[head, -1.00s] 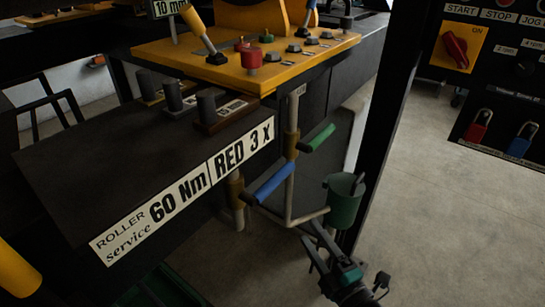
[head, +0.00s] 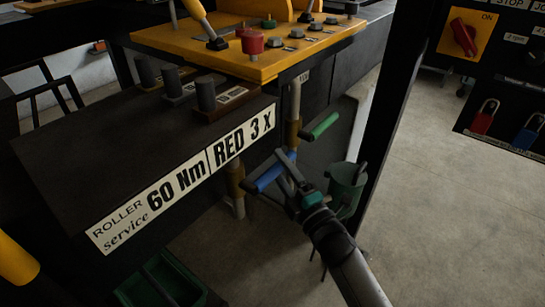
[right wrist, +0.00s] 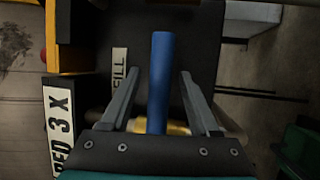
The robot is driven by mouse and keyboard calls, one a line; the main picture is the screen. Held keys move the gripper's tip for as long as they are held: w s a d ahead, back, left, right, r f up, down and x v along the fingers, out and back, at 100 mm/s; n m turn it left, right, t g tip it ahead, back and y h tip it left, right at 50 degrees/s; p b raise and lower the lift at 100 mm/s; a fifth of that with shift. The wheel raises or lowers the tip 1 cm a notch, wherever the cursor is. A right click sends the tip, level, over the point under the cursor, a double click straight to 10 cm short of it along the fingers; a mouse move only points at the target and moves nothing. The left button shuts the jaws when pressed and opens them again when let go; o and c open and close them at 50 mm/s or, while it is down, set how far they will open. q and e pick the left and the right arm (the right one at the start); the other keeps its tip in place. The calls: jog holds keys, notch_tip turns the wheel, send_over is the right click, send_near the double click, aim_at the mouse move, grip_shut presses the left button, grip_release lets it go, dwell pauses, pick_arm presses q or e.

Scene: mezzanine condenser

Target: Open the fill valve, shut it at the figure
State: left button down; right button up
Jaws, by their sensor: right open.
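The blue valve lever (head: 270,176) sticks out from a brass valve body (head: 235,179) on a pipe under the bench. A second lever, green (head: 322,125), sits higher on a brass body to its right. In the right wrist view the blue lever (right wrist: 160,75) stands between my open fingers, with a gap on each side. A label reading FILL (right wrist: 119,70) is beside it. My right gripper (head: 265,170) is at the blue lever, one finger on each side. My left gripper is not in view.
A green bucket (head: 348,178) is partly hidden behind my right gripper. A black post (head: 385,110) stands to the right. A bench with the ROLLER service sign (head: 185,185) is on the left. A panel with a red switch (head: 463,37) is at upper right.

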jog(key=shift+x, duration=1.85)
grip_shut()
